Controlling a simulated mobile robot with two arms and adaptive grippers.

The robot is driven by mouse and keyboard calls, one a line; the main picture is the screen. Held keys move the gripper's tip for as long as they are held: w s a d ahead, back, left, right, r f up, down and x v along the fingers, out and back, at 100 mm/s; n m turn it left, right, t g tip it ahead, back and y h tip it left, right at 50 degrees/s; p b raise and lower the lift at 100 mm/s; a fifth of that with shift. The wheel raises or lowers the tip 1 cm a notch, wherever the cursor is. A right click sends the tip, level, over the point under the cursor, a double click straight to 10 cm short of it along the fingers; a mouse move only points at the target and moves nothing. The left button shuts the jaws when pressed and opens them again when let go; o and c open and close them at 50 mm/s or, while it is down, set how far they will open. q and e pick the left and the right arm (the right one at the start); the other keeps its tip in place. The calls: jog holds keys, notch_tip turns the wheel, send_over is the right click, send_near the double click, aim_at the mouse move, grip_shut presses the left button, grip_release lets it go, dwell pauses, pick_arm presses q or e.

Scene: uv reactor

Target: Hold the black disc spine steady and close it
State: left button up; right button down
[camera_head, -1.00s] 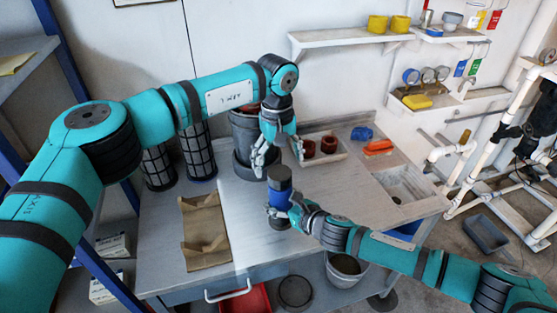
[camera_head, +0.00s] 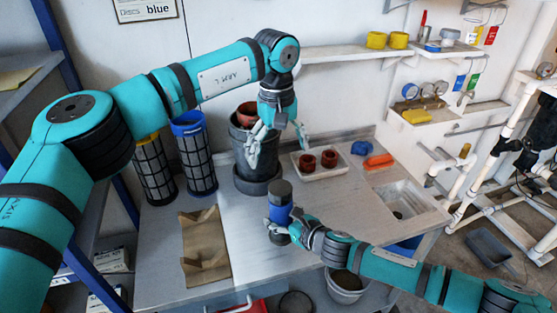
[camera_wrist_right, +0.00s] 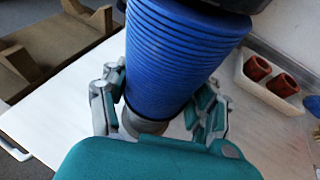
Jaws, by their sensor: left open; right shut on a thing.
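The disc spine (camera_head: 280,210) stands upright, a blue ribbed stack of discs with a dark top and a grey base. My right gripper (camera_head: 283,228) is shut around its lower part. In the right wrist view the blue stack (camera_wrist_right: 180,55) is between the fingers, with a dark piece across its upper end at the frame's top edge. My left gripper (camera_head: 279,158) is open and empty above the spine, pointing down, with its fingers spread. The join between the top and the stack is too small to judge in the head view.
A grey bucket (camera_head: 242,150) stands behind the spine. Two mesh cylinders (camera_head: 197,162) are at the back left, and a brown cradle (camera_head: 204,248) lies in front of them. A white tray (camera_head: 320,172) holds red-brown cups. A sink (camera_head: 398,205) is at the right.

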jog(key=shift+s+d+f, duration=0.15)
jog(key=shift+d+f, duration=0.05)
jog(key=shift+f, duration=0.3)
jog(key=c, duration=0.6)
grip_release()
jog(key=shift+c, duration=0.2)
jog(key=o, duration=0.4)
jog(key=shift+w+a+r, duration=0.1)
jog(key=shift+w+r, duration=0.05)
jog(key=shift+w, duration=0.05)
jog(key=shift+r, duration=0.1)
jog(key=shift+s+r, duration=0.15)
jog(key=v, duration=1.1)
jog(key=shift+s+d, duration=0.2)
jog(key=shift+d, duration=0.05)
jog(key=shift+r, duration=0.15)
